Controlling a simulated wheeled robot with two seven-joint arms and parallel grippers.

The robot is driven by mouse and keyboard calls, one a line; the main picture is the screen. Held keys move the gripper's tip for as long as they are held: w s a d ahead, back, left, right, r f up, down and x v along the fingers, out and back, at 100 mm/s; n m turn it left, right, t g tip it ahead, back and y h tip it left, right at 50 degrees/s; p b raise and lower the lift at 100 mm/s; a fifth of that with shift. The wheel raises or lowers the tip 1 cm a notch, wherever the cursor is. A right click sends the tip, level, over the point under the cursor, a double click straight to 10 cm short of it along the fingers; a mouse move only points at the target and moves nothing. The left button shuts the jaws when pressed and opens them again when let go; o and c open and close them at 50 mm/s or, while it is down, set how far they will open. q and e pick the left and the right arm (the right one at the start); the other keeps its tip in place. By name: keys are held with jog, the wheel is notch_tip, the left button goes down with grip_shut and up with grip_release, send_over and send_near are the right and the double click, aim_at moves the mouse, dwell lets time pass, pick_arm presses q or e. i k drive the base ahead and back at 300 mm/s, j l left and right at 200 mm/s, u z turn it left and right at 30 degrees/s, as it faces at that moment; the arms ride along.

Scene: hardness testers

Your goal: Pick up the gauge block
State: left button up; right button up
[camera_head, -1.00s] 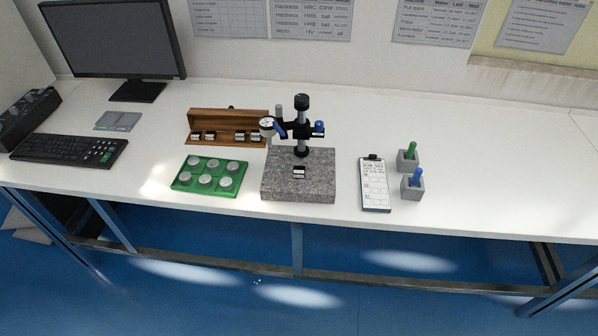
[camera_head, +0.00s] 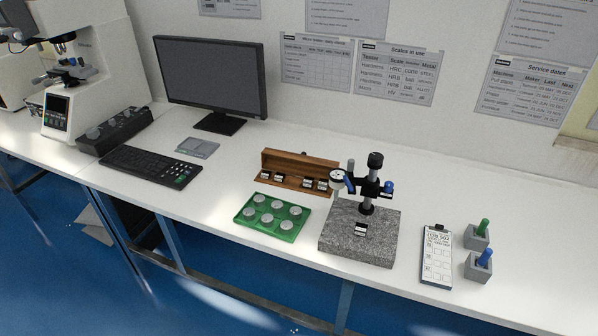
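A small gauge block (camera_head: 361,229), dark with a pale label, lies on the grey granite base (camera_head: 345,246) of the comparator stand. Several similar small blocks (camera_head: 308,183) sit in the open wooden case (camera_head: 287,180) to the left of the stand. Neither of my grippers shows in the head view.
A green tray (camera_head: 247,232) with several round grey discs stands left of the granite base. A keyboard (camera_head: 150,166), monitor (camera_head: 211,78) and white tester (camera_head: 98,80) are farther left.

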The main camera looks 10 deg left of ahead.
aim_at(361, 229)
jog(key=i+j+z, duration=0.2)
jog(key=j, duration=0.2)
jog(key=i+j+z, duration=0.2)
jog(key=j, duration=0.25)
jog(key=i+j+z, duration=0.2)
jog(key=j, duration=0.25)
jog(key=j+z, duration=0.2)
jog(key=j, duration=0.25)
jog(key=j+z, duration=0.2)
jog(key=j, duration=0.3)
jog(key=i, duration=0.05)
